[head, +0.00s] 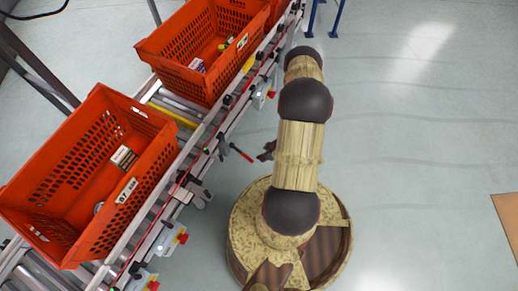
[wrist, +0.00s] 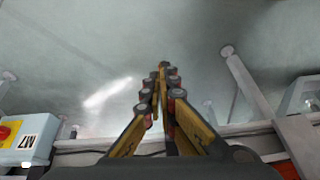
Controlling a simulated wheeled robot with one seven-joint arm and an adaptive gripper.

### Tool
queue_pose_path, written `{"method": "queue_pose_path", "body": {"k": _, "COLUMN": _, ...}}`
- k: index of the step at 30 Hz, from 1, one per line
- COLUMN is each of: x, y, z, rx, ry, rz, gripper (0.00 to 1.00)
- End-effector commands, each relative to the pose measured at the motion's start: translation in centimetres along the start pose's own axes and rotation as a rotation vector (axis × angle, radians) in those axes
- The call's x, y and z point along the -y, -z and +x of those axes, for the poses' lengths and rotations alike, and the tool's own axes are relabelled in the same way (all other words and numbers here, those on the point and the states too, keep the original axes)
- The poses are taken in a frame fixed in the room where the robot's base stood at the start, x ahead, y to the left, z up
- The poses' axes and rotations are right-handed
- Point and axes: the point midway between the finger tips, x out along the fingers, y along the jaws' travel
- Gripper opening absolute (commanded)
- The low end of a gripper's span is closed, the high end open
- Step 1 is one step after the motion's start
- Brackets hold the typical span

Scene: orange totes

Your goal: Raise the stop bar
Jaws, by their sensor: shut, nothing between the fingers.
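A yellow bar (head: 172,114) lies low across the conveyor rollers between two orange totes; it looks like the stop bar. A red-handled lever (head: 241,153) sticks out from the conveyor's near side, level with the gap between the totes. My gripper (wrist: 162,72) is shut and empty in the wrist view, its yellow-and-dark fingers meeting at the tips. In the head view a small dark red part that looks like my gripper (head: 267,152) shows left of my arm, just right of the lever and apparently apart from it. The rest of it is hidden under the arm.
The near orange tote (head: 140,112) and the far orange tote (head: 165,47) stand on the conveyor with small items inside. Grey control boxes with red buttons (head: 171,238) line the conveyor's side; one shows in the wrist view (wrist: 28,143).

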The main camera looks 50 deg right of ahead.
Motion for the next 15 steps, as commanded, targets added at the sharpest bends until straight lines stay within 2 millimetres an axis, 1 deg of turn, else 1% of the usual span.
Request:
{"method": "queue_pose_path", "body": {"k": 1, "x": -0.2, "y": -0.6, "z": -0.7, "rx": 0.000, "ry": -0.002, "rz": 0.005, "gripper": 0.00}}
{"method": "queue_pose_path", "body": {"k": 9, "x": -0.4, "y": -4.2, "z": -3.1, "rx": 0.000, "ry": -0.002, "rz": 0.005, "gripper": 0.00}}
{"method": "queue_pose_path", "body": {"k": 15, "x": -0.5, "y": -5.8, "z": -4.1, "rx": -0.001, "ry": -0.001, "rz": 0.002, "gripper": 0.00}}
